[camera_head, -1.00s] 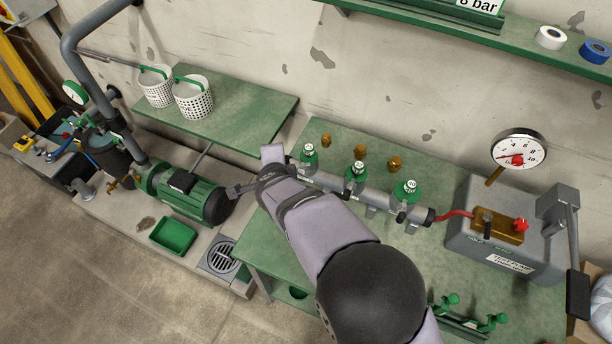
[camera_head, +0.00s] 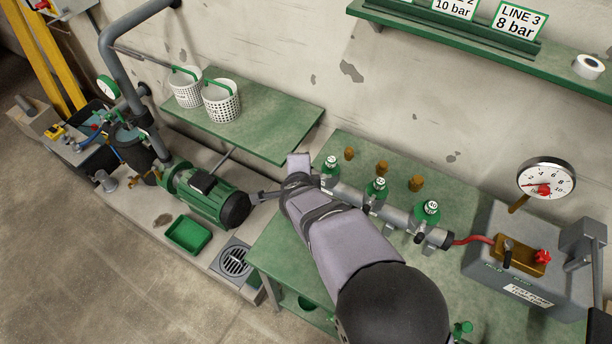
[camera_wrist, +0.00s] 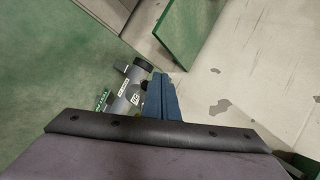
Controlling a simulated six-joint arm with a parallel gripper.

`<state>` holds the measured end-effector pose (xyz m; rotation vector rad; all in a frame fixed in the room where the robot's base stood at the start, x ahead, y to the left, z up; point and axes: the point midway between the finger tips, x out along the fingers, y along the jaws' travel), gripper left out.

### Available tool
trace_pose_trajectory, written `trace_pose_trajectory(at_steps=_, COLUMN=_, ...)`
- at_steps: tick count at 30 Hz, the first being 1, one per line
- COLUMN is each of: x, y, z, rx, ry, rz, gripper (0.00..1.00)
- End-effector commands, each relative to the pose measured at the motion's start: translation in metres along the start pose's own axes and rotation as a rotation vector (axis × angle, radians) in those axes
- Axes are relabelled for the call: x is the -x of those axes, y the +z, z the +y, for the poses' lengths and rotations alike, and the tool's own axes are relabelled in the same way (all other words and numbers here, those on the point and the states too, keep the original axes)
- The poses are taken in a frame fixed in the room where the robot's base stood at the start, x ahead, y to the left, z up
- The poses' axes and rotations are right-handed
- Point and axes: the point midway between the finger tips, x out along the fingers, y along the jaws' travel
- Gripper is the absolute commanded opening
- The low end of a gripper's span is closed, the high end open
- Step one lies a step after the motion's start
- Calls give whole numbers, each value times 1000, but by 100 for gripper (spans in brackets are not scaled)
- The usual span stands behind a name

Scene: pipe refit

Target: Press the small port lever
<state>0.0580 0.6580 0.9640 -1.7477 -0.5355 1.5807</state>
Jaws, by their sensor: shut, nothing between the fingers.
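In the head view, the grey manifold pipe (camera_head: 398,222) lies on the green bench with green-topped valves and short dark levers. My forearm covers its left part and most of my gripper. In the wrist view, my gripper (camera_wrist: 162,97) shows as blue-grey fingers, shut and empty, beside the labelled end of a grey pipe (camera_wrist: 124,105). A small dark lever (camera_wrist: 121,67) sticks out to the left near its black end cap (camera_wrist: 140,64). The fingers overlap the pipe in the picture; I cannot tell whether they touch it or the lever.
A grey test pump (camera_head: 515,255) with a gauge (camera_head: 546,178) stands at the bench's right, joined by a red hose (camera_head: 473,240). Several brass plugs (camera_head: 382,168) stand behind the manifold. A green motor (camera_head: 205,193) is at left, below a shelf with two white baskets (camera_head: 221,103).

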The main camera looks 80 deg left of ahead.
Motion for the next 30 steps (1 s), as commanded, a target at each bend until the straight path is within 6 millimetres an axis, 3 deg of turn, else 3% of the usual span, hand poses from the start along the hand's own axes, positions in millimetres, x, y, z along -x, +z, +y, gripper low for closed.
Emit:
trace_pose_trajectory(at_steps=17, x=0, y=-15, z=0, rx=-4, ry=0, rz=9, gripper=0)
trace_pose_trajectory(at_steps=23, x=1, y=-13, z=4, rx=-2, ry=1, rz=8, gripper=0)
trace_pose_trajectory(at_steps=30, x=17, y=2, z=20, rx=4, ry=0, rz=-2, gripper=0)
